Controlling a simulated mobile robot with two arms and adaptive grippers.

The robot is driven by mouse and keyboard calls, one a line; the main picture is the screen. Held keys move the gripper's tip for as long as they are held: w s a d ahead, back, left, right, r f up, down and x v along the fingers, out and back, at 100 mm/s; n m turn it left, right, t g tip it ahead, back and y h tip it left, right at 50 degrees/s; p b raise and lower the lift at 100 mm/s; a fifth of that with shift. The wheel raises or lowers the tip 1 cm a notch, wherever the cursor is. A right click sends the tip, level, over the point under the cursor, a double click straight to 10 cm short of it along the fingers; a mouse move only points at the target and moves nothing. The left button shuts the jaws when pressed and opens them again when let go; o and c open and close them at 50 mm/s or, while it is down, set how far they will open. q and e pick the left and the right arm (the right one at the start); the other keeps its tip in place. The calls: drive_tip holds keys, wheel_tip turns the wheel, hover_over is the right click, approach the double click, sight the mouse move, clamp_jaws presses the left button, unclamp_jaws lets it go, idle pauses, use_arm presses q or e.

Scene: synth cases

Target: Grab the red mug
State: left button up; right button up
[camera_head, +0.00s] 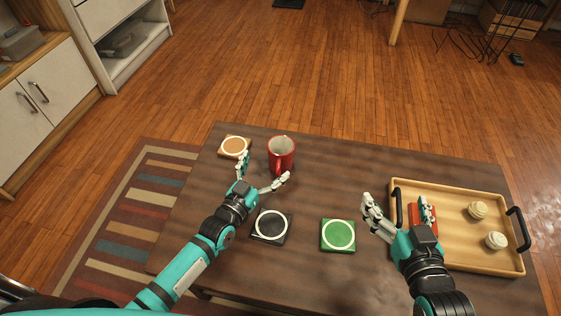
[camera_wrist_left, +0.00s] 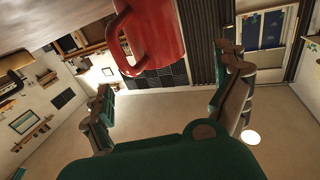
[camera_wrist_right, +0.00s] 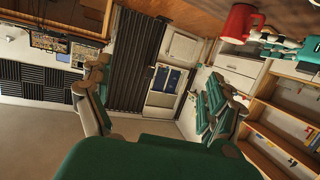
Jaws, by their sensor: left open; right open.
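The red mug (camera_head: 282,156) stands upright on the dark wooden table, its handle towards my side. My left gripper (camera_head: 266,172) is open just in front of the mug, one finger to the left and the other near the handle; nothing is held. The left wrist view shows the mug (camera_wrist_left: 152,38) at the top, ahead of the spread fingers (camera_wrist_left: 170,85). My right gripper (camera_head: 397,203) is open and empty at the left side of the tray. The mug also shows in the right wrist view (camera_wrist_right: 240,23), apart from the right fingers (camera_wrist_right: 160,90).
A wooden tray (camera_head: 455,256) with black handles stands at the right, holding two pale round items (camera_head: 477,210) and a red item (camera_head: 424,216). Orange (camera_head: 234,147), black (camera_head: 271,226) and green (camera_head: 338,236) coasters lie on the table (camera_head: 330,180). The table's middle is clear.

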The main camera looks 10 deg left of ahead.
sight(274, 154)
use_arm(q)
drive_tip(key=shift+x, duration=0.9)
drive_tip(key=b+x, duration=0.1)
drive_tip(key=x, duration=0.3)
drive_tip(key=shift+w+d+b, duration=0.1)
drive_tip(key=shift+w+b, duration=0.1)
drive_tip(key=shift+b, duration=0.15)
drive_tip(key=c, duration=1.5)
drive_tip(key=shift+c, duration=0.4)
use_arm(e)
wheel_tip(274, 154, up, 8)
drive_tip(key=w+a+t+y, duration=0.1)
drive_tip(key=t, duration=0.4)
drive_tip(key=shift+a+y, duration=0.2)
drive_tip(key=shift+y, duration=0.1)
use_arm(q)
drive_tip(key=shift+r, duration=0.1)
use_arm(e)
drive_tip(key=shift+f, duration=0.1)
